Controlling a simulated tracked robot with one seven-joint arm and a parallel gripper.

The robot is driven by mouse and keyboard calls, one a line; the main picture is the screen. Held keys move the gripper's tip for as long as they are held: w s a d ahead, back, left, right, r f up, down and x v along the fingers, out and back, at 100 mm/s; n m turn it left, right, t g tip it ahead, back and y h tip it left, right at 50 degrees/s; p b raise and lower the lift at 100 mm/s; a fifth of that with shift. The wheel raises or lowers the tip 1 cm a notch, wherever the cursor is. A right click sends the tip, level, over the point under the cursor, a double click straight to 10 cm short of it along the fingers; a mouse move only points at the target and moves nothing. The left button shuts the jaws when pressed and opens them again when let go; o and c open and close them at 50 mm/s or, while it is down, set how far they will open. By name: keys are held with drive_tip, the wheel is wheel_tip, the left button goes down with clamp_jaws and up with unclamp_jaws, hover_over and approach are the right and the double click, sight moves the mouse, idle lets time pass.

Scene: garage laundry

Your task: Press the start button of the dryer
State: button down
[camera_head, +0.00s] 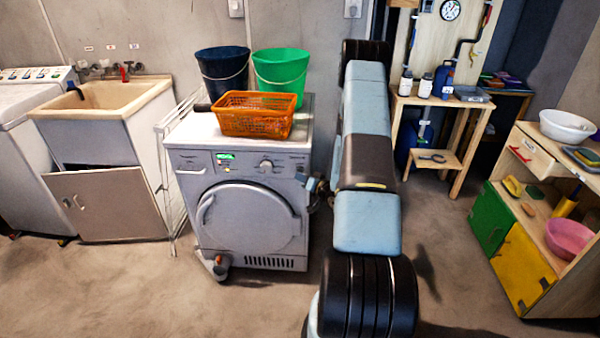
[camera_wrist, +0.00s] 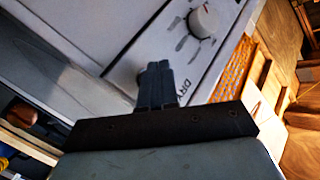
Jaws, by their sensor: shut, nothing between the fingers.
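The grey dryer (camera_head: 250,215) stands against the wall with its round door closed. Its front panel has a lit green display (camera_head: 225,157) and a round dial (camera_head: 266,165). The dial (camera_wrist: 204,22) also shows in the wrist view, up and right of my fingers, with "DRY" lettering beside them. My gripper (camera_wrist: 156,68) is shut and empty, its fingertips over the panel. A rounded grey part (camera_wrist: 124,76) shows just left of the fingers; I cannot tell whether it is the start button or whether they touch it. In the head view my gripper (camera_head: 312,185) is by the dryer's right front edge.
An orange basket (camera_head: 255,114), a dark bucket (camera_head: 223,72) and a green bucket (camera_head: 281,70) stand on the dryer. A drying rack (camera_head: 170,170) and a sink cabinet (camera_head: 107,205) are at left. A wooden shelf (camera_head: 545,215) stands at right. The floor in front is mostly clear.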

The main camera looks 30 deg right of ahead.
drive_tip(key=shift+s+a, duration=0.7)
drive_tip(key=shift+s, duration=0.35)
drive_tip(key=shift+s+a, duration=0.7)
drive_tip(key=shift+s, duration=0.35)
